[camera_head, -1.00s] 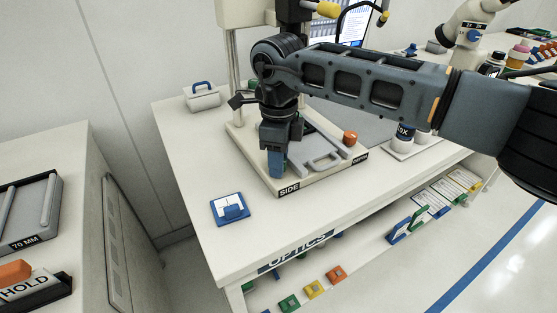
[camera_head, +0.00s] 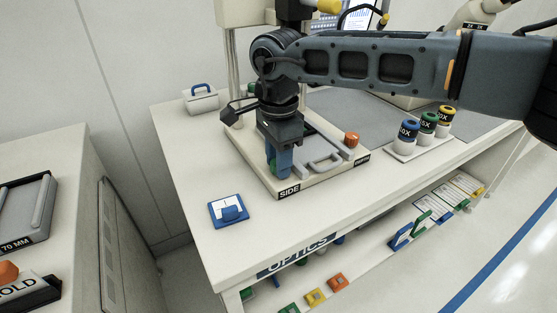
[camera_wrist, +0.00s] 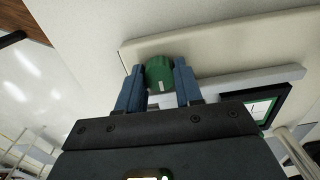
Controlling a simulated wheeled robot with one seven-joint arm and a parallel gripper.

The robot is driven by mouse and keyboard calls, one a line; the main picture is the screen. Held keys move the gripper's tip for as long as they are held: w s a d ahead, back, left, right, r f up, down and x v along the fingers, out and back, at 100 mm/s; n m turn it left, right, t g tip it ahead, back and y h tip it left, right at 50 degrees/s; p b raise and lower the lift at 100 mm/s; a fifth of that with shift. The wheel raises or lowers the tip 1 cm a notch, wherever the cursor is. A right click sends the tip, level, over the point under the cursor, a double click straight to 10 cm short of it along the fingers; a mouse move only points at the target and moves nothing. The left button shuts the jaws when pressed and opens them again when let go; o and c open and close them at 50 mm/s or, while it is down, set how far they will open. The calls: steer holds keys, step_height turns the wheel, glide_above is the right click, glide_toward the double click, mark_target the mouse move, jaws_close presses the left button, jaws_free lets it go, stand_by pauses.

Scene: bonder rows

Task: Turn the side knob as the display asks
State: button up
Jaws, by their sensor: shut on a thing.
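The green side knob (camera_wrist: 160,73) sits on the edge of a cream base, with a white mark on its face. In the wrist view my gripper (camera_wrist: 159,80) has one blue finger on each side of it, shut on it. A small dark-framed display (camera_wrist: 262,107) with a green border shows at the right of the wrist view, too oblique to read clearly.
An orange knob (camera_head: 352,138) stands at the base's right, near a second label. Objective bottles (camera_head: 408,136) stand in a tray to the right. My forearm crosses above the table.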

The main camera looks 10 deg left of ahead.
steer(key=shift+r, duration=0.1)
stand_by(0.3)
steer(key=o, duration=1)
steer(key=shift+o, duration=0.2)
step_height(320, 180, up, 8)
steer(key=shift+f, duration=0.15)
